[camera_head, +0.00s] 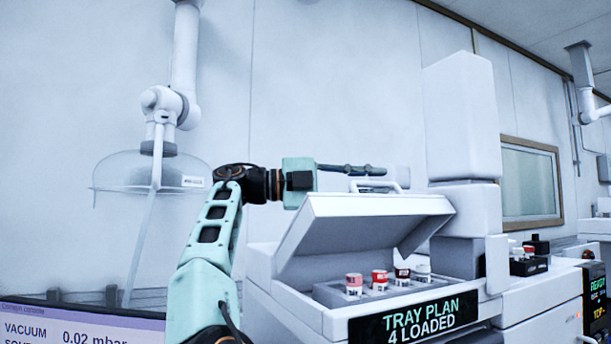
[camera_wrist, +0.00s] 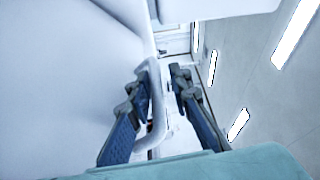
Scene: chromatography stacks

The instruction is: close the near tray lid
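The white tray lid (camera_head: 345,232) stands raised and tilted over the near tray, with a pale bar handle (camera_head: 385,184) along its top edge. My gripper (camera_head: 378,170) is at the top of the lid, level with the handle in the head view. In the wrist view my gripper (camera_wrist: 161,72) has its two fingers apart, with the handle (camera_wrist: 157,110) showing between them, nearer the left finger. I cannot tell whether a finger touches it. Under the lid, the grey tray (camera_head: 330,296) holds several small vials (camera_head: 354,284) with red, white or dark caps.
A display (camera_head: 418,319) reading "TRAY PLAN" is on the instrument front. A tall white column (camera_head: 461,115) stands right behind the lid. A dark vial rack (camera_head: 528,266) is further right. A clear hood (camera_head: 150,172) hangs at left, and a monitor (camera_head: 80,322) is at lower left.

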